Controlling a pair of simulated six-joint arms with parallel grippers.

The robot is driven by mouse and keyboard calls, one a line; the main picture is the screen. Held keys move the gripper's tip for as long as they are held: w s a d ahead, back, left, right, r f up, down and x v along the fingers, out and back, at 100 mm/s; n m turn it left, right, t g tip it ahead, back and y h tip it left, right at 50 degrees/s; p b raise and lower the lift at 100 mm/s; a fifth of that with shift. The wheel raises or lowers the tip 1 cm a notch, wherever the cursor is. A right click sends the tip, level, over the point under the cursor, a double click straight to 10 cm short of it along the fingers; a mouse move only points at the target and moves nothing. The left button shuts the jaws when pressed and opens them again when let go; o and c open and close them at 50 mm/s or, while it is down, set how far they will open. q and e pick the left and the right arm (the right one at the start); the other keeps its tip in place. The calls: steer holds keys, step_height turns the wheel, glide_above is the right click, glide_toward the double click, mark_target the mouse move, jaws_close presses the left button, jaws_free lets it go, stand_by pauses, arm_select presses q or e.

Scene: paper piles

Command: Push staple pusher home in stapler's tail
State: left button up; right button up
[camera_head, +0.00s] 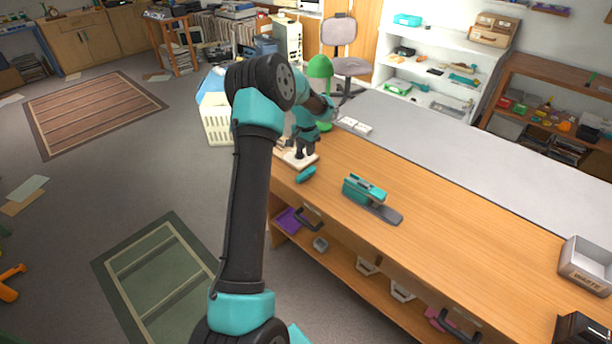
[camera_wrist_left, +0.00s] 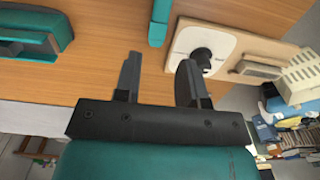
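A teal stapler (camera_head: 366,188) with a dark base (camera_head: 386,213) lies on the wooden workbench (camera_head: 450,230). Part of it shows at the upper left of the left wrist view (camera_wrist_left: 30,38). I cannot make out a staple pusher. A small teal piece (camera_head: 306,174) lies at the bench's left end; a teal piece also shows above the fingers in the left wrist view (camera_wrist_left: 159,20). My left gripper (camera_head: 305,154) points down over the left end, apart from the stapler. Its fingers (camera_wrist_left: 160,58) are spread with nothing between them. My right gripper is out of view.
A pale board (camera_head: 286,153) with a dark knob (camera_wrist_left: 202,56) lies by my left gripper. A grey tray (camera_head: 588,262) marked "WASTE" stands at the right end, with a dark box-like thing (camera_head: 580,329) before it. The bench between stapler and tray is clear.

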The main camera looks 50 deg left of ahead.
arm_select(q)
glide_above(306, 172)
steer(key=f, duration=0.7)
steer(key=shift+s+d+f, duration=0.1)
steer(key=shift+s+d, duration=0.05)
steer(key=shift+s, duration=0.05)
steer(key=shift+w+f, duration=0.15)
steer(key=shift+f, duration=2.45)
steer(key=c, duration=0.5)
steer(key=shift+c, duration=0.2)
steer(key=shift+r, duration=0.1)
step_height(306, 172, up, 10)
